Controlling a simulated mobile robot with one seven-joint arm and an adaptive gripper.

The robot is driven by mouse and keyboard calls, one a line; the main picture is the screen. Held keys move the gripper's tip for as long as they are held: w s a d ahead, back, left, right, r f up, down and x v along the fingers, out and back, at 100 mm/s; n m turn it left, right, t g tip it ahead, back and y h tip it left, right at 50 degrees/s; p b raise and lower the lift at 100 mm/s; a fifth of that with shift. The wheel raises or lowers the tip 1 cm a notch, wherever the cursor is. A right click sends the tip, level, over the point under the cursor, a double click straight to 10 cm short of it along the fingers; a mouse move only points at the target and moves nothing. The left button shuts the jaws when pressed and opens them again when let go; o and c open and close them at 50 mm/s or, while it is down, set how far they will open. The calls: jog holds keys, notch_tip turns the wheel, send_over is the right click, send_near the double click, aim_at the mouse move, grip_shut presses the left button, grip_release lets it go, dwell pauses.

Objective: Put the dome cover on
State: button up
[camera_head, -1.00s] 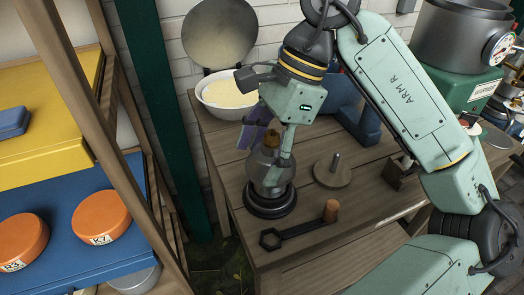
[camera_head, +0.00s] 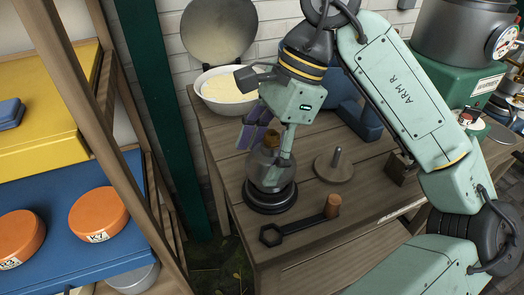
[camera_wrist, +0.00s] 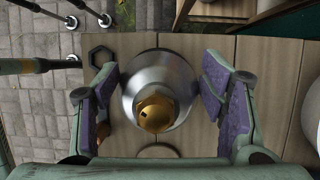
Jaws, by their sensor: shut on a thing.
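The dome cover (camera_head: 268,172) is a clear, greyish bell with a brass-coloured knob on top. It stands upright at the round black base (camera_head: 270,200) near the table's front left corner; I cannot tell whether its rim is fully seated. My gripper (camera_head: 272,158) points down over the dome, with its purple-padded fingers on either side. In the wrist view, the dome cover (camera_wrist: 160,82) lies between the pads of my gripper (camera_wrist: 160,88), below the knob. The jaws are shut on the dome. Part of it is hidden by a finger in the head view.
A black wrench-like crank (camera_head: 300,229) with a wooden handle lies in front of the base. A wooden disc with a peg (camera_head: 334,168) is to the right. A white bowl (camera_head: 232,105) stands behind. A shelf (camera_head: 77,225) with orange tins is at left.

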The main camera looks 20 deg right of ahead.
jog(key=shift+f, duration=0.15)
jog(key=shift+f+b, duration=0.35)
jog(key=shift+b, duration=0.1)
jog(key=shift+f+b, duration=0.55)
jog(key=shift+f, duration=0.1)
jog(key=o, duration=1.4)
jog(key=shift+o, duration=0.2)
jog(key=shift+o, duration=1.3)
